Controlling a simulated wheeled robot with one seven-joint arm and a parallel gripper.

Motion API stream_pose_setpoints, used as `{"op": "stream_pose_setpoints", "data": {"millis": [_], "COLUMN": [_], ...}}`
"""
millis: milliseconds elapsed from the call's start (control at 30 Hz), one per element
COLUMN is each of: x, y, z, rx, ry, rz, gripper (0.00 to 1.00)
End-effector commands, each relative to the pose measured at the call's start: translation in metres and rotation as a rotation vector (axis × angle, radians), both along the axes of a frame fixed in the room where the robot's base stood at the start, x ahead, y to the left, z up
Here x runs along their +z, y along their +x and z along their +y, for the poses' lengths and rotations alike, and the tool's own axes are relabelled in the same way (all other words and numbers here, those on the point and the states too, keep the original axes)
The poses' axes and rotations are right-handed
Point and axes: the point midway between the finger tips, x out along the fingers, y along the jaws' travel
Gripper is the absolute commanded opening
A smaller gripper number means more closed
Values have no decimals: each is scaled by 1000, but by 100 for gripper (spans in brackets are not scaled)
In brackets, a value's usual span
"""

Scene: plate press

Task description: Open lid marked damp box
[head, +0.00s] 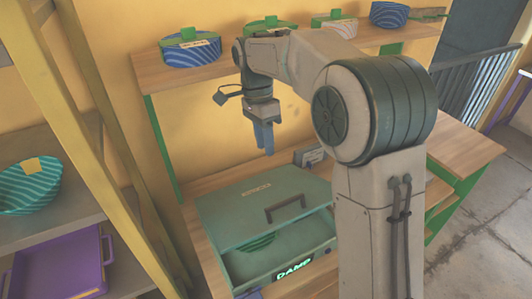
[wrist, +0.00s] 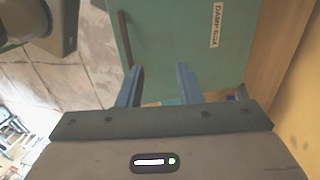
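The damp box has a flat teal lid (head: 240,210) with a dark bar handle (head: 286,207) near its right side and a small tan label at the back. A lit DAMP sign (head: 294,268) is on the box front. A green striped bowl (head: 258,243) shows below the lid's front edge; I cannot tell whether through a gap or a clear front. My gripper (head: 264,150) hangs above the back of the lid, apart from it. In the wrist view my gripper's blue fingers (wrist: 160,72) are apart and empty, with the lid (wrist: 180,40), handle (wrist: 126,40) and label (wrist: 217,26) beyond.
A wall shelf (head: 215,72) above holds several lidded bowls. A yellow-framed rack (head: 120,150) at left holds a teal striped bowl (head: 28,188) and a purple tray (head: 62,262). A wooden bench (head: 465,150) is at right. My arm hides part of the box's right side.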

Motion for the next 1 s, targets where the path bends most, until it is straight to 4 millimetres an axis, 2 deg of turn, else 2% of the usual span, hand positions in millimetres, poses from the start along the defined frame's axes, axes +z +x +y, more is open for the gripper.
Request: {"op": "stream_pose_setpoints", "data": {"millis": [100, 300, 733, 867, 1000], "x": [17, 35, 40, 42, 43], "y": [4, 7, 6, -3, -25], "z": [2, 4, 2, -10, -38], "rx": [0, 0, 5, 55, 182], "ry": [1, 0, 2, 25, 74], "rz": [-3, 1, 0, -21, -72], "gripper": [33, 33, 33, 33, 33]}}
